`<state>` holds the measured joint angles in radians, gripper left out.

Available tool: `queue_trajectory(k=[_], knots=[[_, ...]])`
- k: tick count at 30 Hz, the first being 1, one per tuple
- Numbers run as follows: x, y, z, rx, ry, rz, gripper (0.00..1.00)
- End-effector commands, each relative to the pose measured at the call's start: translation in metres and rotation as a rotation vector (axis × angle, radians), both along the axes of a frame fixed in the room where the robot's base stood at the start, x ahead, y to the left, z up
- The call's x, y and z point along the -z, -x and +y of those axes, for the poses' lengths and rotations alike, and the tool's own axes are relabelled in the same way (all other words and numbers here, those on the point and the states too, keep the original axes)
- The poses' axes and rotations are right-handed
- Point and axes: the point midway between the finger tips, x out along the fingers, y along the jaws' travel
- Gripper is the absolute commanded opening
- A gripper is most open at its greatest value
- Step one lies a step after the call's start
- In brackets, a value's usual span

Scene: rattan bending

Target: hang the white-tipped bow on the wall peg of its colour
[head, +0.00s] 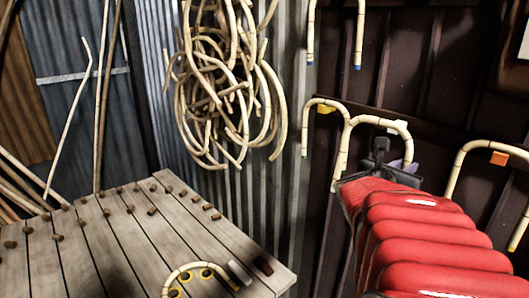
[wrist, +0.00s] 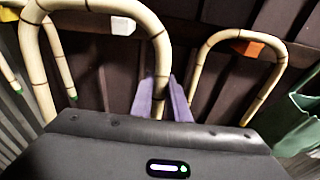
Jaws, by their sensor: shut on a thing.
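The bow (head: 352,135) is a pale cane arch with dark bands, held upright at the wall. My gripper (head: 382,160) is shut on its right leg; in the wrist view the purple fingers (wrist: 161,100) close around that leg of the bow (wrist: 45,70). The white wall peg (head: 399,125) shows just under the right part of the arch. In the wrist view the white peg (wrist: 123,26) sits inside the arch, close below its top; I cannot tell whether the cane rests on it. The bow's tips are not clear: my gripper body hides the lower ends in the wrist view.
A green-tipped bow (head: 306,120) hangs at a yellow peg (head: 325,110) close on the left. Another bow (head: 456,165) hangs at an orange peg (head: 499,158) on the right. Blue-tipped legs (head: 360,35) hang above. A bench (head: 110,240) with a bow on its jig stands lower left.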

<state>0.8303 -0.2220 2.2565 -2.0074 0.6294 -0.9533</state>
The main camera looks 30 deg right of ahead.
Motion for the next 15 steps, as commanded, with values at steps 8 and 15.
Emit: queue_trajectory(k=[8,15], knots=[[0.0001,0.0042,-0.0029,0.01,0.001,-0.001,0.0],[0.0005,0.0042,-0.0105,0.013,0.001,-0.001,0.0]])
